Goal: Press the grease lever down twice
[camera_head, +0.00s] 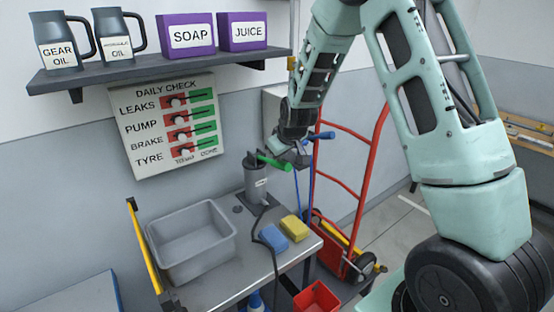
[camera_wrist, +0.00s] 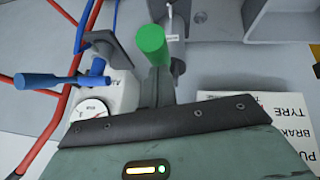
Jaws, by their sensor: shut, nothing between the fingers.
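The grease lever is a green grip (camera_head: 274,162) reaching out to the right from the top of a dark grey pump cylinder (camera_head: 258,185) on the bench. The lever looks near level, tipping slightly down toward its free end. In the wrist view, its round green grip (camera_wrist: 153,42) stands just ahead of the dark pad of my wrist. My gripper (camera_head: 291,153) is shut and empty, close above the lever's free end in the head view. Whether it touches the lever I cannot tell. The fingertips are not clear in the wrist view.
A blue handle (camera_head: 320,136) and a gauge (camera_wrist: 90,110) are close beside my gripper. A grey basin (camera_head: 190,243), blue sponge (camera_head: 273,238) and yellow sponge (camera_head: 295,229) are on the bench. A red hand truck (camera_head: 348,128) stands right; a shelf (camera_head: 160,68) hangs above.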

